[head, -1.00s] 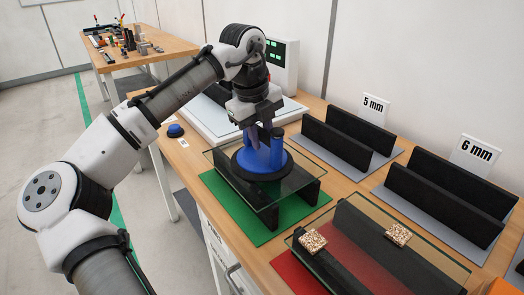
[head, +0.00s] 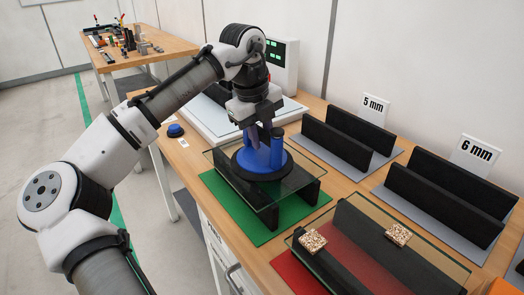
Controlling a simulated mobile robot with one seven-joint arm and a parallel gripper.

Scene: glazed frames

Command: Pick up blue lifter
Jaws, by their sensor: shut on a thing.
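The blue lifter (head: 262,162) has a blue body with an upright post and a dark round base. It rests on a glass pane (head: 296,180) that lies across black supports over a green mat (head: 220,200). My gripper (head: 257,133) points down from above and is shut on the upper part of the lifter. The fingers partly hide the grip.
A second glass pane (head: 420,255) with two cork-like blocks (head: 313,241) lies over a red mat at the front right. Black racks with signs reading 5 mm (head: 374,105) and 6 mm (head: 474,154) stand at right. A scale-like device (head: 282,62) stands behind. A blue button (head: 176,130) sits at left.

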